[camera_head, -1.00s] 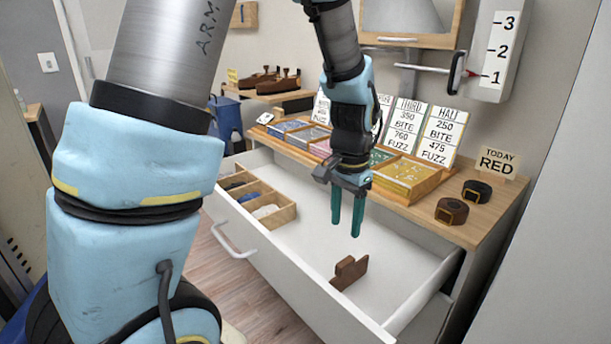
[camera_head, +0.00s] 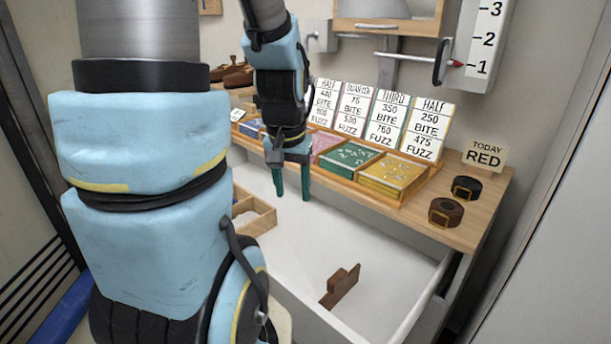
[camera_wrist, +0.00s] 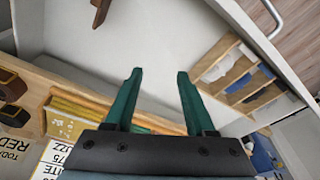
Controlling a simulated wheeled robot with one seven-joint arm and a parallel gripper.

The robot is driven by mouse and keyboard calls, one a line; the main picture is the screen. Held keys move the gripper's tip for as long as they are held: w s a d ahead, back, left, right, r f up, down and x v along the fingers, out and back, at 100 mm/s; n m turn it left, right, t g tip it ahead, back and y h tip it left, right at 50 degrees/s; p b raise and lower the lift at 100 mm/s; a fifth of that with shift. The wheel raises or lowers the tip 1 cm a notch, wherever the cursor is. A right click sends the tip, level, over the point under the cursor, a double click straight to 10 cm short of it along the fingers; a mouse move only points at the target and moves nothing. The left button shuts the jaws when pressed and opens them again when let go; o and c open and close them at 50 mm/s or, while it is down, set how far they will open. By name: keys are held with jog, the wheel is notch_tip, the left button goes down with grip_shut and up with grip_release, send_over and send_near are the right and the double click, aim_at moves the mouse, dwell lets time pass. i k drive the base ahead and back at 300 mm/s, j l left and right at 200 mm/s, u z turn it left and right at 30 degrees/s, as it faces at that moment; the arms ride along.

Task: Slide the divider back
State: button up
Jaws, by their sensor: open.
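The divider (camera_head: 341,286) is a small dark brown wooden piece with a raised block. It stands on the floor of the open white drawer (camera_head: 300,230), near the front right. In the wrist view the divider (camera_wrist: 101,11) shows at the top left, partly cut off by the frame edge. My gripper (camera_head: 292,196) is open and empty, its green fingers pointing down over the back of the drawer, left of and behind the divider. Its fingertips (camera_wrist: 160,72) are apart in the wrist view, with bare drawer floor beyond them.
A wooden compartment tray (camera_head: 256,216) sits in the drawer's left part, partly hidden by my arm. The worktop (camera_head: 455,228) holds coloured boxes (camera_head: 392,174), price cards and two belt rolls (camera_head: 447,210). The drawer floor between tray and divider is clear.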

aim_at(338, 284)
jog(key=k+l+u, duration=0.15)
jog(key=l+u, duration=0.2)
jog(key=k+l+u, duration=0.45)
jog(key=u, duration=0.2)
